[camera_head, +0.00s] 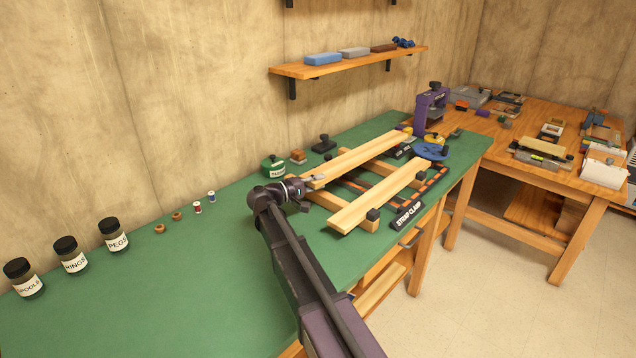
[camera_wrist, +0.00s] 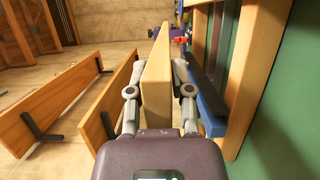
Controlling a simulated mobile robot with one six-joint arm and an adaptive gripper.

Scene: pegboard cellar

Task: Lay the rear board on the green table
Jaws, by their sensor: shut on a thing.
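The rear board (camera_head: 360,156) is a long pale plank on the green table (camera_head: 180,262) side of the scene, lying along the far side of a frame of wooden bearers. My gripper (camera_head: 304,186) is at its near left end. In the wrist view my gripper (camera_wrist: 158,90) is shut on the rear board (camera_wrist: 157,78), one finger on each side. I cannot tell whether the board rests on the bearers or hangs just above them. The front board (camera_head: 380,197) lies parallel, nearer the table's front edge, with a dark clamp block on it.
A label reading "STRAP CLAMP" (camera_head: 409,215) stands by the front board. A green tin (camera_head: 273,167) and a purple press (camera_head: 430,110) stand behind. Jars (camera_head: 72,256), rings and spools stand at left. The green tabletop between the jars and front edge is clear. A wall shelf (camera_head: 350,62) hangs above.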

